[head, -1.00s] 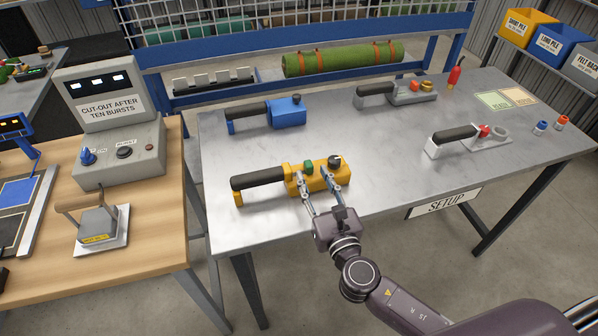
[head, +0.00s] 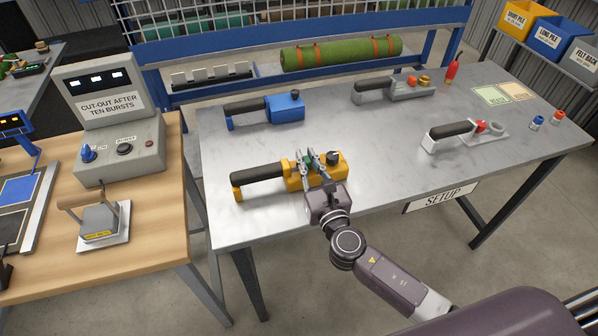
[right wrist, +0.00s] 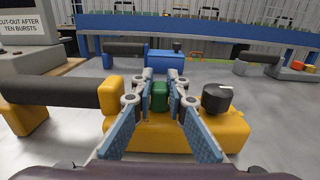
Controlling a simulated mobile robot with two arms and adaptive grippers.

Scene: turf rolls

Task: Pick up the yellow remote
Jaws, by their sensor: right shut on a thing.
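The yellow remote (head: 298,184), a yellow body with a black handle on its left, a black knob and a green button, lies on the metal table. In the right wrist view the yellow remote (right wrist: 215,130) sits across the lower middle. My right gripper (head: 318,157) is over the middle of its body. In the right wrist view my right gripper (right wrist: 160,84) is shut on the remote's green button (right wrist: 160,97), with a fingertip on each side. The fingers hide part of the body. My left gripper is out of view.
A blue device (head: 285,108) lies behind the remote. Grey devices with black handles (head: 405,92) (head: 462,136) lie to the right on the metal table (head: 375,165). A red bottle (head: 453,72) stands at the back. A wooden bench (head: 150,225) adjoins at left.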

